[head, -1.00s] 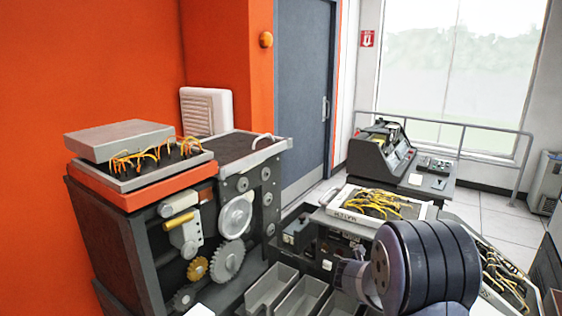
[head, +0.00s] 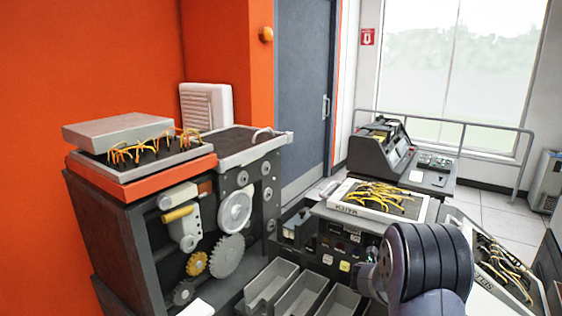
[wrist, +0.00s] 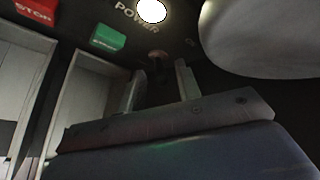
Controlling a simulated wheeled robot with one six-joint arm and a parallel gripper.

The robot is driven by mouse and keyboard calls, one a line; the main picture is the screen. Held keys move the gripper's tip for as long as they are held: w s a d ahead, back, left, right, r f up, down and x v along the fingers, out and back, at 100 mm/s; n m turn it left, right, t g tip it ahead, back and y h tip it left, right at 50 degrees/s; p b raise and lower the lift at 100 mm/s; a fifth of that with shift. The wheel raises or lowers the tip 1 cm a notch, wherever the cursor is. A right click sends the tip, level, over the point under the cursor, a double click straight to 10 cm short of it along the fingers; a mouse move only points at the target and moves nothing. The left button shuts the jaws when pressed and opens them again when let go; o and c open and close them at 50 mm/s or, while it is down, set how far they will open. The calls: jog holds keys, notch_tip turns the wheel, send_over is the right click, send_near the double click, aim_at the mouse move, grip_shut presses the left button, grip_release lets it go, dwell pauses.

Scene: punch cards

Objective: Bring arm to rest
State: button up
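My gripper (wrist: 160,76) shows in the wrist view with its two pale fingers apart and nothing seen between them. Beyond the fingertips is a dark panel with a small reddish-brown knob (wrist: 158,55); I cannot tell how far the fingers are from it. In the head view, my dark ribbed arm is at the lower right, in front of the machines. The gripper itself is hidden or not clear there.
The wrist view shows a red STOP button (wrist: 37,9), a green button (wrist: 108,38) and a lit POWER lamp (wrist: 151,11). In the head view, grey bins (head: 272,284), a MATCH plugboard (head: 340,200), another plugboard (head: 500,278) and a geared machine (head: 120,235) surround the arm.

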jog(key=shift+s+a+f+m+t+h+b, duration=0.15)
jog(key=shift+f+t+h+b, duration=0.45)
jog(key=shift+b, duration=3.35)
jog(key=shift+s+a+f+m+t+h+b, duration=0.1)
jog(key=shift+f+m+t+h+b, duration=0.4)
jog(key=shift+b, duration=3.4)
jog(key=shift+r+t+h+b, duration=0.3)
jog(key=shift+t+b, duration=0.2)
jog(key=shift+b, duration=0.25)
jog(key=shift+n, duration=0.25)
